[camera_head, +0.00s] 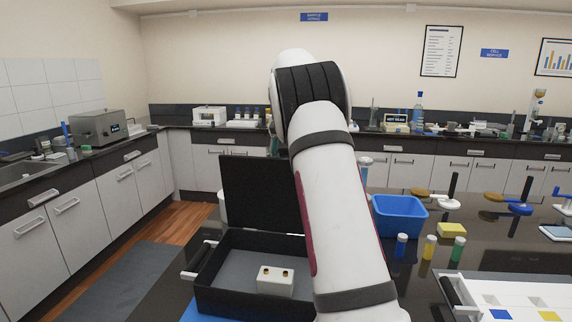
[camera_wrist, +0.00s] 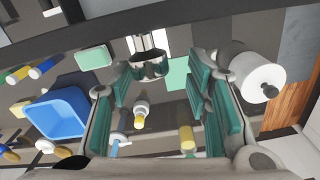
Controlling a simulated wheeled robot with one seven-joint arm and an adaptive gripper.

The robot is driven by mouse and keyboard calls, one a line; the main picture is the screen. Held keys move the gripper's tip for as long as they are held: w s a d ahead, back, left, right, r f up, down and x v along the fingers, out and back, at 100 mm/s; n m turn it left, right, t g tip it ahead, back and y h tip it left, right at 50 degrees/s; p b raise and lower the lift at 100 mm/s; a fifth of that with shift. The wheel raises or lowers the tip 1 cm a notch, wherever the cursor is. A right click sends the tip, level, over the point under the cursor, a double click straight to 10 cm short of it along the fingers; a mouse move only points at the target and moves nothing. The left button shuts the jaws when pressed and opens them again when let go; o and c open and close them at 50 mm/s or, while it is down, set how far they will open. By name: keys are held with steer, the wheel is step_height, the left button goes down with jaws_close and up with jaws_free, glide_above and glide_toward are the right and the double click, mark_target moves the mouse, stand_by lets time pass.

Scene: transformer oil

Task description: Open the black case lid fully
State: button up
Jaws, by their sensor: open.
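The black case (camera_head: 207,285) sits open on the dark bench at the lower middle of the head view. Its black lid (camera_head: 255,195) stands roughly upright along the far side; my arm covers its right part. A white block (camera_head: 276,281) with two brass-coloured holes sits inside on a grey floor. My gripper (camera_wrist: 160,88) shows in the wrist view with its teal-padded fingers spread and nothing held between them. In the head view it is hidden behind my arm, so its exact distance from the lid cannot be told.
A blue bin (camera_head: 400,214) stands right of my arm, with small capped vials (camera_head: 429,247) and a yellow sponge (camera_head: 452,230) near it. A white tray (camera_head: 515,300) lies at the lower right. The wrist view shows a white roll (camera_wrist: 262,75) right of the fingers.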

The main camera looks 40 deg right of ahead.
step_height(320, 180, up, 7)
steer(key=shift+r, duration=0.2)
stand_by(0.4)
stand_by(0.4)
steer(key=shift+s, duration=0.1)
